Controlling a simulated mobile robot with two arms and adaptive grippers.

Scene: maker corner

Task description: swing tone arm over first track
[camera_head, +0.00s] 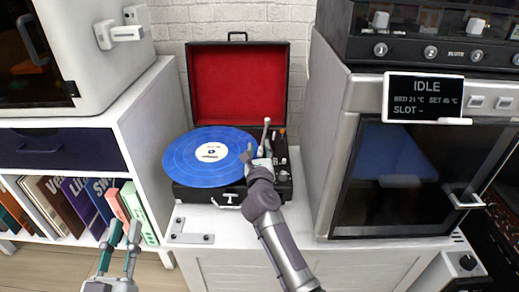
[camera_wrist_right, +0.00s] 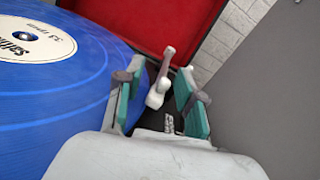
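The record player (camera_head: 187,192) is a black case with its red-lined lid standing open. A blue record (camera_head: 190,160) with a white label lies on it; the record also fills the left of the right wrist view (camera_wrist_right: 60,95). The pale tone arm (camera_head: 266,130) is at the record's right side. In the right wrist view the tone arm (camera_wrist_right: 157,93) lies between the fingers of my right gripper (camera_wrist_right: 160,98), with gaps on both sides. My right gripper (camera_head: 258,152) is open over the player's right part. My left gripper (camera_head: 122,236) is open and empty, low at the left.
A white shelf (camera_head: 150,120) with several books (camera_head: 85,205) stands left of the player. A grey machine (camera_head: 345,130) with an "IDLE" screen stands close on the right. The raised lid (camera_head: 238,85) closes off the back.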

